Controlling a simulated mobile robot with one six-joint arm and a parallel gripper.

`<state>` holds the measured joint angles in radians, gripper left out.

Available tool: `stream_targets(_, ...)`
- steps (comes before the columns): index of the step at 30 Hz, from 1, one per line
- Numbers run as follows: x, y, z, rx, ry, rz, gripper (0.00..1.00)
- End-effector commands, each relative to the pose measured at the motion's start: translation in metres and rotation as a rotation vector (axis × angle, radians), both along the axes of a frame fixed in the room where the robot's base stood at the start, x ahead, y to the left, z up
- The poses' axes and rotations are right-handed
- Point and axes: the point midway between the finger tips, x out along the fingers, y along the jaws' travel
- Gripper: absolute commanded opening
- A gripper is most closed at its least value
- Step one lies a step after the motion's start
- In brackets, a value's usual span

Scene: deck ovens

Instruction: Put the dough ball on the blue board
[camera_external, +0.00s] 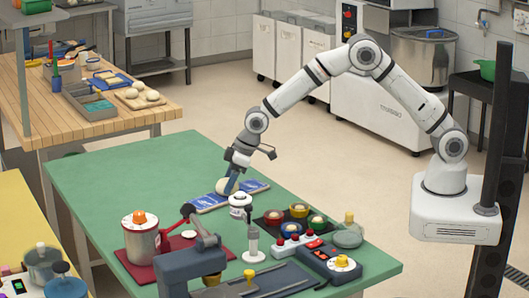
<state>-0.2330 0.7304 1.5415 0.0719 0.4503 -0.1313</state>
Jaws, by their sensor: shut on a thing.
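The dough ball (222,186) is pale and round, at the near table. My gripper (230,189) reaches down from above and is shut on it; its finger hides the ball's right side. The blue board (207,202) lies flat on the green tabletop (120,185), directly below the ball and gripper. The ball overlaps the board's middle in this view. I cannot tell whether it touches the board or is held just above it.
A dark tray (290,221) with coloured bowls is to the right. A pot (141,240) on a red mat and a blue-grey machine (190,272) stand nearer. The green tabletop's left part is clear.

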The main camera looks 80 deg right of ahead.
Motion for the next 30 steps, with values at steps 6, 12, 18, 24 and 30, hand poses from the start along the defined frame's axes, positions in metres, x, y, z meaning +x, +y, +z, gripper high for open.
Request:
stream_targets(6, 0.000, 0.000, -0.003, 0.000, 0.000, 0.000, 0.66)
stream_targets(12, 0.000, 0.000, -0.003, 0.000, 0.000, 0.000, 0.80)
stream_targets(18, 0.000, 0.000, -0.002, 0.000, 0.000, 0.000, 0.80)
stream_targets(24, -0.004, -0.001, 0.012, 0.001, -0.003, 0.000, 0.80)
stream_targets(30, -0.020, -0.007, 0.048, 0.000, -0.004, 0.000, 0.80)
